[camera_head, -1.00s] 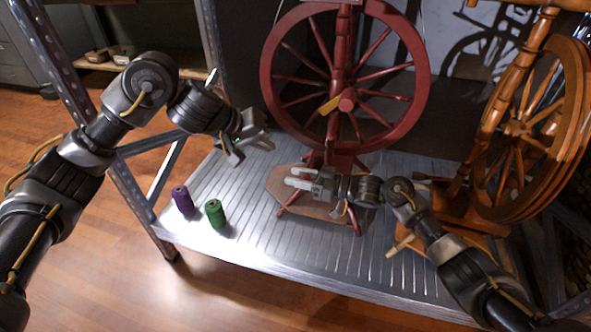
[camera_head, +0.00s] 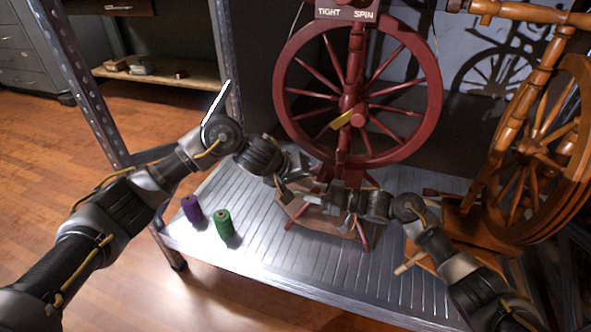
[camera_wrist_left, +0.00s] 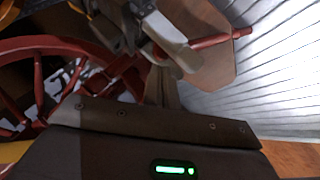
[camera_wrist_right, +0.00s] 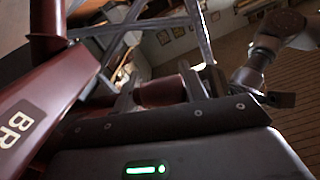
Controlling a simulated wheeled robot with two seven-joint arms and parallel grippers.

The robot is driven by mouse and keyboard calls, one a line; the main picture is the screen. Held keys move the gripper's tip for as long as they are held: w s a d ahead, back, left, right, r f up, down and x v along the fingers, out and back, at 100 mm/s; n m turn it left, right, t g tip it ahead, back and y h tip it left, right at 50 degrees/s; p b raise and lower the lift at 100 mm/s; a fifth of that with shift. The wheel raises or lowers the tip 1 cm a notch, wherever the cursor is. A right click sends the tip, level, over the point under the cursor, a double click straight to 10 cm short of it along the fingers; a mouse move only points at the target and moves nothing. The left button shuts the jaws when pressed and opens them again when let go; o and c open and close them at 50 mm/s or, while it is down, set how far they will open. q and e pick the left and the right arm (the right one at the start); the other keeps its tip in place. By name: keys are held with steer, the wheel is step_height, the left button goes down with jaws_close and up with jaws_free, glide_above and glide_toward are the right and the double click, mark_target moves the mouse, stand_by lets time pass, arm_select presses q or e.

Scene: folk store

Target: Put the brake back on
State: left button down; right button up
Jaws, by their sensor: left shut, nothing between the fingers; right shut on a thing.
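The red spinning wheel (camera_head: 362,92) stands on the metal shelf, with a yellow paddle-shaped piece (camera_head: 343,122) near its hub. In the right wrist view a red wooden board (camera_wrist_right: 50,95) carries a label, of which only "BR" shows. My right gripper (camera_head: 312,197) is low in front of the wheel; in its wrist view its fingers are shut on a short red rounded wooden part (camera_wrist_right: 160,92). Whether this part is the brake I cannot tell. My left gripper (camera_wrist_left: 163,90) is shut and empty, close beside the right gripper near the wheel's base. The fingertips partly hide each other in the head view.
A purple spool (camera_head: 191,209) and a green spool (camera_head: 225,226) stand at the shelf's front left. A brown spinning wheel (camera_head: 535,150) stands at the right. A metal shelf post (camera_head: 85,90) rises at the left. The ribbed shelf front (camera_head: 310,262) is clear.

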arm_select(q)
steer(key=shift+s+d+f, duration=0.2)
steer(key=shift+f, duration=0.15)
